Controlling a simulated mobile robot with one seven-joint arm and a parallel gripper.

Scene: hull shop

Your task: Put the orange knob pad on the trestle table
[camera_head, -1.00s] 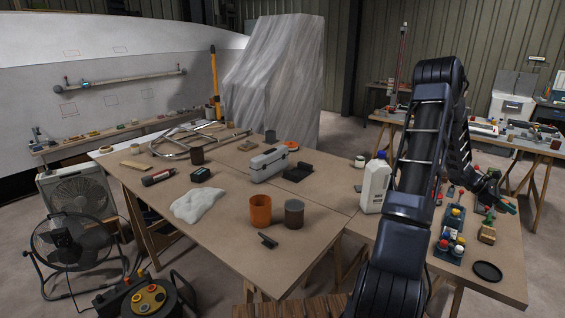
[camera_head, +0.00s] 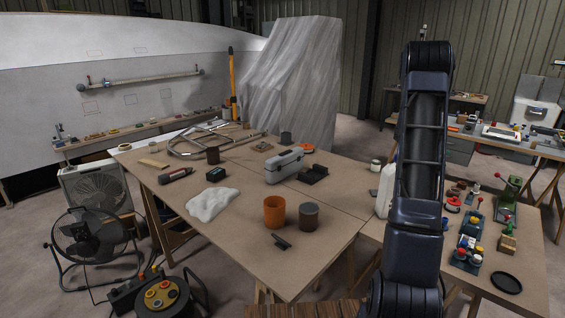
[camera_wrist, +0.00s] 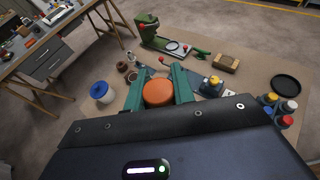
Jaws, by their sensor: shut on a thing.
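The orange knob pad (camera_wrist: 158,92) is a round, thick disc between the green fingers of my gripper (camera_wrist: 159,94) in the wrist view. The fingers are shut on its two sides. It is held over a tan tabletop; how high is hard to tell. In the head view my arm hides the gripper and the pad. The trestle table (camera_head: 235,245) has a broad tan top and fills the middle of the head view, with much on it.
An orange cup (camera_head: 274,212) and a grey cup (camera_head: 309,216) stand near the front edge. A grey toolbox (camera_head: 284,168) and white cloth (camera_head: 212,203) lie behind. A green tool (camera_head: 511,191), coloured knobs and a black disc (camera_head: 506,282) crowd the right. Bare tabletop shows at the front left.

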